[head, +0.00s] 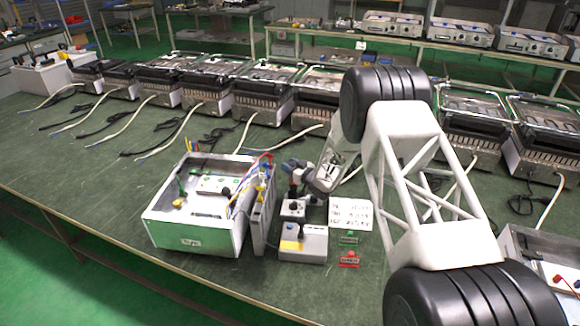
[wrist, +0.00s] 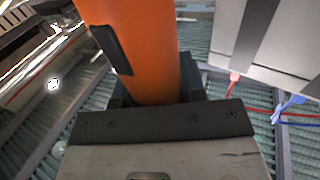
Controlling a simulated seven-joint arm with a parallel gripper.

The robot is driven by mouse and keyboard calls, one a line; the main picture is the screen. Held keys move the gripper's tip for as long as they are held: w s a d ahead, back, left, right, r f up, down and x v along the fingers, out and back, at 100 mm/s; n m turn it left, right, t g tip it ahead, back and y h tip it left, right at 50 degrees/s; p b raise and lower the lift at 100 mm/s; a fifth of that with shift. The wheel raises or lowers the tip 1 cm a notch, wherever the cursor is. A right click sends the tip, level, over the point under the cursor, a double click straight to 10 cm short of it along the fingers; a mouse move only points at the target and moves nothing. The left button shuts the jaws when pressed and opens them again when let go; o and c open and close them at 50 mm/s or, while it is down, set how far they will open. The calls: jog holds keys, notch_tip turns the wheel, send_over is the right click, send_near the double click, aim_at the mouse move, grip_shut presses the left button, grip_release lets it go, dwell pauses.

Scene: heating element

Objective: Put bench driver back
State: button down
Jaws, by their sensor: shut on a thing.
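The bench driver (wrist: 143,40), a thick orange cylinder with a black strip on its side, fills the upper middle of the wrist view. My gripper (wrist: 155,88) is shut on it, with dark fingers at both sides of the orange body. The driver's far end is out of the wrist view. In the head view, my gripper (head: 297,172) is above the small grey boxes, right of the open white housing; the driver is hard to make out there. A grey box with a yellow label (head: 303,245) stands below; I cannot tell whether it is the driver's holder.
The open white housing (head: 196,240) with wires stands left of my gripper. Heater units (head: 262,92) with cables line the back. The bench's front left is clear.

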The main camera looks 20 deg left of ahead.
jog(key=shift+f, duration=0.35)
jog(key=c, duration=0.7)
grip_release()
jog(key=v, duration=1.2)
jog(key=shift+r, duration=0.3)
jog(key=shift+r, duration=0.1)
